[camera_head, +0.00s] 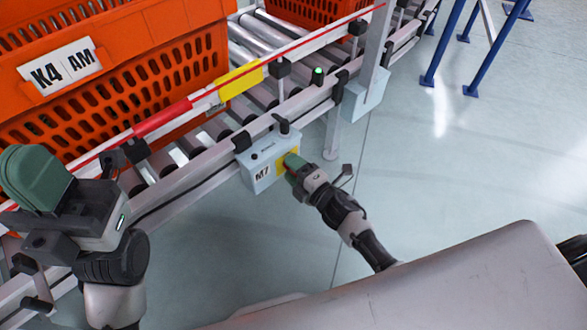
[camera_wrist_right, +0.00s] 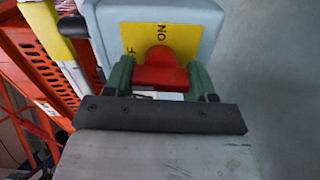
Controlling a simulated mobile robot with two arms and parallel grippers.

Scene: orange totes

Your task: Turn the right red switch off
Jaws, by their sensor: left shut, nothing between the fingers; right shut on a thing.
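The red switch (camera_wrist_right: 160,75) sits on a yellow plate (camera_wrist_right: 184,38) on the face of a light grey box. In the head view, the box (camera_head: 259,158) is marked M7 and is fixed to the conveyor's side rail. My right gripper (camera_head: 291,163) is at the yellow plate; its green fingers (camera_wrist_right: 160,82) are shut on the red switch from both sides. They hide the switch in the head view. My left gripper (camera_head: 28,172) is shut and empty at the far left.
A roller conveyor (camera_head: 215,180) runs diagonally behind the box. It carries orange totes, one (camera_head: 125,95) labelled K4 AM. Another grey box (camera_head: 365,98) hangs on the rail further right. The floor (camera_head: 450,150) at right is open, with blue posts (camera_head: 440,50) beyond.

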